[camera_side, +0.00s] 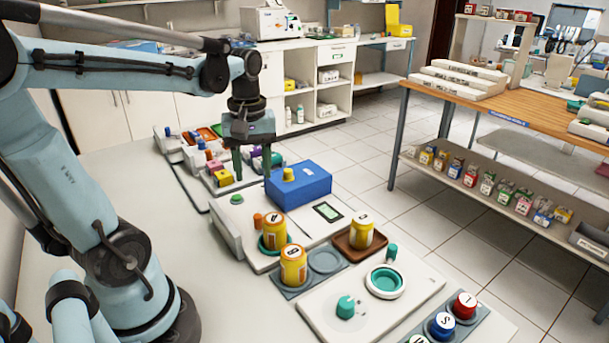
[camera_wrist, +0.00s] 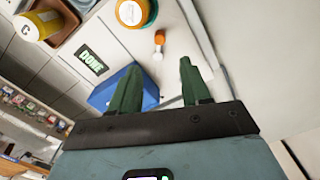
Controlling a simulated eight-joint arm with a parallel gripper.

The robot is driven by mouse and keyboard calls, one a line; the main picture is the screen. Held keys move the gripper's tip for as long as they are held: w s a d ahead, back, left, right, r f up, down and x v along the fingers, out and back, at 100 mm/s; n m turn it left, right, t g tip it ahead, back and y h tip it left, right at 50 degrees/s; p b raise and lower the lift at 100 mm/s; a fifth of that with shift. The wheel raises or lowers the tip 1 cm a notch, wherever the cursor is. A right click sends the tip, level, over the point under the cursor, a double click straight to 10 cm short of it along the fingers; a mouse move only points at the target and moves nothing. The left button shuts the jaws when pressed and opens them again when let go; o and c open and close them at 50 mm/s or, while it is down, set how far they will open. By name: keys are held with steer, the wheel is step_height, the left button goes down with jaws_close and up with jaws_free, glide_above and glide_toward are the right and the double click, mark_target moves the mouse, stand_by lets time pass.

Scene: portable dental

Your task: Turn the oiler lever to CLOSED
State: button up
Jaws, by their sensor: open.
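A small orange upright piece (camera_side: 257,220), which looks like the oiler lever, stands on a white unit (camera_side: 303,228) beside a yellow jar. In the wrist view the orange piece (camera_wrist: 159,38) shows beyond and between my fingertips, apart from them. I cannot read any OPEN or CLOSED mark by it. The unit's small screen (camera_side: 327,212) reads DONE in the wrist view (camera_wrist: 91,61). My gripper (camera_side: 252,172) points down with its two green fingers apart and nothing between them. It hangs behind the orange piece, left of the blue box (camera_side: 300,187).
The blue box has a yellow knob (camera_side: 288,175) on top. A yellow jar (camera_side: 274,232) sits in a teal ring, another (camera_side: 293,266) stands in front, and a third (camera_side: 361,231) is on a brown tray (camera_side: 343,246). A green button (camera_side: 236,199) is at the unit's left. Small coloured blocks (camera_side: 218,172) lie behind.

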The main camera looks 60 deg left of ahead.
mark_target(258, 215)
steer(key=shift+f, duration=5.5)
steer(key=shift+c, duration=0.2)
jaws_close()
